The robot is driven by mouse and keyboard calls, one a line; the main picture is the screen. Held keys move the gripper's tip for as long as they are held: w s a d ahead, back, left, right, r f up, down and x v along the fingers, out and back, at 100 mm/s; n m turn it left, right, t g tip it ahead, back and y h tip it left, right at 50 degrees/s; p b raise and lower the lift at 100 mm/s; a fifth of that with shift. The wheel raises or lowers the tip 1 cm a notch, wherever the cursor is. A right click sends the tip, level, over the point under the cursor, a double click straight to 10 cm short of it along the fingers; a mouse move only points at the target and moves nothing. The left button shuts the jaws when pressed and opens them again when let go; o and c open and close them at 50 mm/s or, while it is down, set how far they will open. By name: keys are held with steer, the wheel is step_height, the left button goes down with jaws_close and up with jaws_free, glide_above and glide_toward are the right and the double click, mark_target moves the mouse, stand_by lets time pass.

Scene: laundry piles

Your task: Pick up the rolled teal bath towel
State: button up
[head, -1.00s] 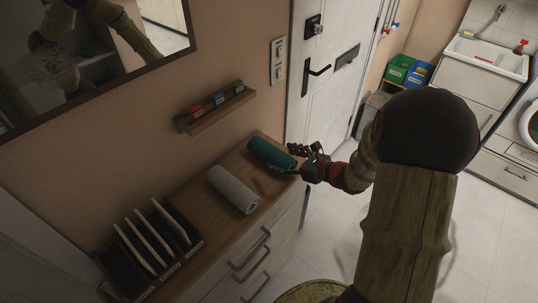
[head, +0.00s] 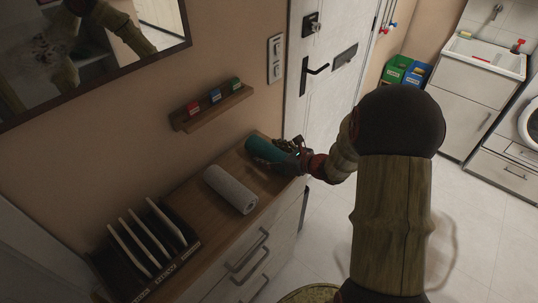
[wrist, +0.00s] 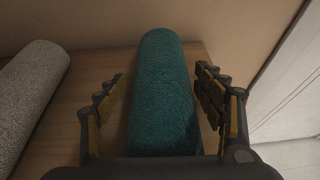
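The rolled teal bath towel (head: 266,151) lies on the wooden dresser top, near its far end by the door. In the wrist view the teal towel (wrist: 163,95) runs lengthwise between the two fingers. My gripper (head: 288,158) is at the towel's near end. It also shows in the wrist view (wrist: 160,110), with its fingers open on either side of the towel. A gap shows between the towel and each finger. The towel's near end is hidden behind the gripper body in the wrist view.
A rolled grey towel (head: 231,189) lies to the left of the teal one, also in the wrist view (wrist: 30,95). A black rack (head: 150,252) with upright white panels stands at the dresser's (head: 200,259) left. A small wall shelf (head: 212,109) hangs above.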

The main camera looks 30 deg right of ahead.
steer(key=c, duration=1.2)
steer(key=shift+c, duration=0.5)
steer(key=shift+r, duration=0.15)
